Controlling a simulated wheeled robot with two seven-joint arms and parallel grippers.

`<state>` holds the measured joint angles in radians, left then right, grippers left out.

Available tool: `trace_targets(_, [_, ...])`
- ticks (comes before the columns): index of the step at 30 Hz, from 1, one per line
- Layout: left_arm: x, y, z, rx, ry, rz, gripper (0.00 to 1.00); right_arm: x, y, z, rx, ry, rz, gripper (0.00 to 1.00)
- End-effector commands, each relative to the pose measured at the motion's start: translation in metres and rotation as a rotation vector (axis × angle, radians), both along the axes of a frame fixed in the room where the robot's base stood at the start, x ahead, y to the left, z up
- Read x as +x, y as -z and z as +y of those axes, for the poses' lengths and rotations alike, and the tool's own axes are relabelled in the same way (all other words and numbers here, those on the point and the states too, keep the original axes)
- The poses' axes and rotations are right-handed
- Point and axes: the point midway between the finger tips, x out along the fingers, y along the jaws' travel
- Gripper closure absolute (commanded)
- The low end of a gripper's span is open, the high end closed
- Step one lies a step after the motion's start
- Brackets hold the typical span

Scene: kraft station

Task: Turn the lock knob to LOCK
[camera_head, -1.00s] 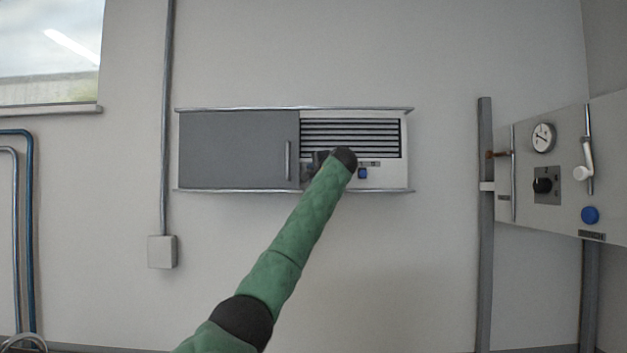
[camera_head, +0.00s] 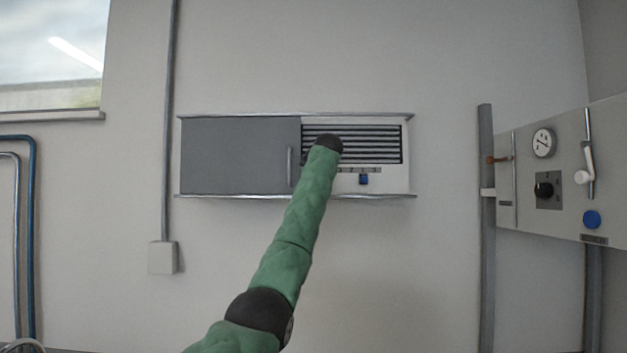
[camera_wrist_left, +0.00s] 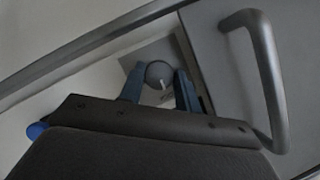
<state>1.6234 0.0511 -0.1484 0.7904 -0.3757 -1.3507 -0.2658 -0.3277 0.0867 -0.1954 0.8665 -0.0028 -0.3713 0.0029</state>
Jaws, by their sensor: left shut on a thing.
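The lock knob (camera_wrist_left: 158,73) is a dark round knob with a pale pointer mark, on a grey plate beside the cabinet door. My left gripper (camera_wrist_left: 158,84) has its two blue fingers on either side of the knob and is shut on it. In the head view my green arm and its dark wrist cover the knob and the fingers. The LOCK lettering cannot be read. My right gripper is in neither view.
The grey sliding door (camera_head: 237,155) has a bar handle (camera_head: 290,167), close beside my left gripper in the wrist view (camera_wrist_left: 262,70). Right of my wrist are louvres (camera_head: 375,145) and a blue button (camera_head: 364,179). A wall panel (camera_head: 515,209) with gauge, knob and lever stands right.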

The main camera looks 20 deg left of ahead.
Motion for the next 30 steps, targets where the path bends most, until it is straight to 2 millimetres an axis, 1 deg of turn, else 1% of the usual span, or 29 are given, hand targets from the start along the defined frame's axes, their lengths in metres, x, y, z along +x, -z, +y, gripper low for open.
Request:
trace_targets(1, [0.0014,0.006,-0.0007,-0.015,0.001,0.005,0.9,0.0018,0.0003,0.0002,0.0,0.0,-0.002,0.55])
trace_targets(7, [0.0014,0.0057,-0.0002,-0.048,0.0,-0.004,0.9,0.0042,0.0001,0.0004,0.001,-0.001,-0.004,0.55])
trace_targets(19, [0.0013,0.005,-0.0001,-0.052,0.0,-0.008,0.9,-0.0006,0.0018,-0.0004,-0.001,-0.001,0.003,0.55])
trace_targets(20, [0.0013,0.005,-0.0001,-0.052,0.0,-0.008,0.65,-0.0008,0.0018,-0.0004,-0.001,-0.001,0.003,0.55])
trace_targets(21, [0.0012,0.0048,-0.0001,-0.052,0.0,-0.008,0.57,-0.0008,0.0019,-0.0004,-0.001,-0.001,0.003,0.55])
trace_targets(23, [0.001,0.004,-0.0001,-0.052,0.001,-0.009,0.45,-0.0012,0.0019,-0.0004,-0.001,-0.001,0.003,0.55])
trace_targets(30, [0.0003,0.0015,0.0003,-0.05,0.0,-0.012,0.45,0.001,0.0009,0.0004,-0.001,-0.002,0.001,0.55])
